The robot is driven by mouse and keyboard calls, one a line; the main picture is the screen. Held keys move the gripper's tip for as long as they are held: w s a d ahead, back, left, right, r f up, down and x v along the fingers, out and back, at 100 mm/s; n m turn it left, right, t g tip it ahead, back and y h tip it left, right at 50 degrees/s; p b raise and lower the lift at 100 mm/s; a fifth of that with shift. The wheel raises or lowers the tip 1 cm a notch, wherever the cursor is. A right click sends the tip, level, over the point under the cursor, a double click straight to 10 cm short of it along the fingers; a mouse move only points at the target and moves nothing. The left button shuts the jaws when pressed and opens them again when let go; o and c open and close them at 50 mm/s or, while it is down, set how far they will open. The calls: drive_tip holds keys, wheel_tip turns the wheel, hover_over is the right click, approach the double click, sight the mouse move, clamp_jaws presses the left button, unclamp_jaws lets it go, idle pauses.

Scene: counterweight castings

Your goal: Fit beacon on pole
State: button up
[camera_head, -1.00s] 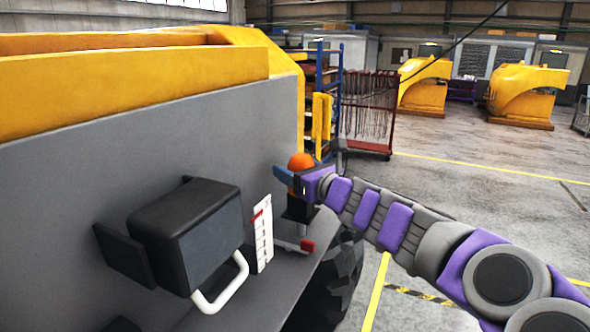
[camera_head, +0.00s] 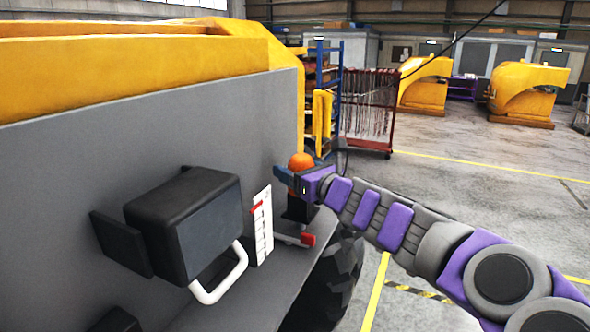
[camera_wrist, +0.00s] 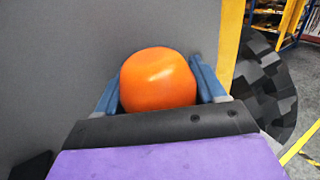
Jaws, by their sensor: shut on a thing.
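The orange beacon (camera_head: 301,161) is in my gripper (camera_head: 292,181), above the grey ledge beside the grey machine panel. In the wrist view the beacon (camera_wrist: 158,79) sits between the two blue fingers of my gripper (camera_wrist: 160,88), which are shut on it. The beacon looks upright. A black base (camera_head: 299,208) shows directly below the beacon in the head view. The pole cannot be made out, and whether the beacon touches anything below is hidden by my gripper.
A tyre (camera_head: 335,285) is below the ledge. Open floor (camera_head: 470,215) lies to the right.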

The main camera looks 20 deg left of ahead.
drive_tip(key=shift+f+b, duration=1.6)
drive_tip(key=shift+f, duration=0.4)
drive_tip(key=o, duration=1.3)
drive_tip(key=shift+o, duration=0.2)
drive_tip(key=v, duration=1.7)
drive_tip(key=shift+d+b, duration=0.15)
drive_tip(key=shift+b, duration=0.3)
drive_tip(key=shift+s+f, duration=0.1)
